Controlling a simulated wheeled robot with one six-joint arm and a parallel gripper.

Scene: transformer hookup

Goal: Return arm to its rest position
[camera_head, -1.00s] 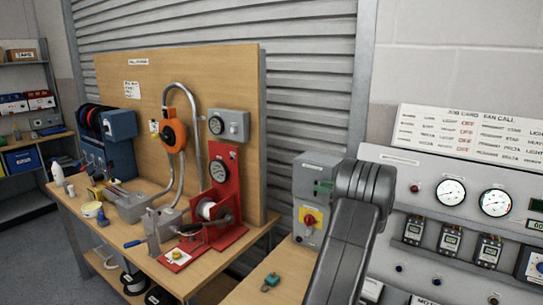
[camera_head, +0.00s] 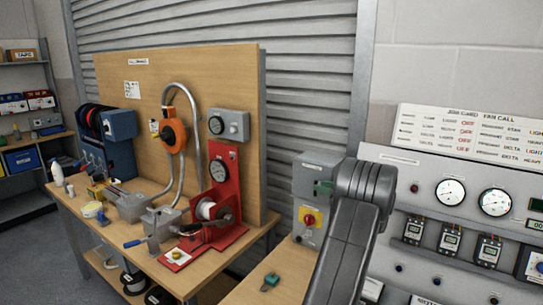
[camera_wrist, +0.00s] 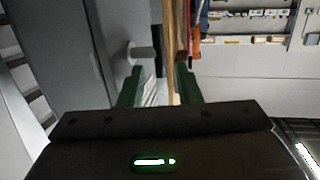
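My arm (camera_head: 350,235) stands at the lower centre-right of the head view, its dark grey links folded in front of the panel. My gripper is outside the head view. In the wrist view my gripper (camera_wrist: 160,82) has two green fingers with a clear gap between them. It is open, and nothing is held between the fingers. Beyond the fingertips are a wooden edge (camera_wrist: 171,60) and a grey, knob-like part (camera_wrist: 142,53), whose distance I cannot tell.
A grey switch box (camera_head: 309,190) is just left of my arm. A gauge panel (camera_head: 465,225) fills the right. A small teal item (camera_head: 271,280) lies on the front surface.

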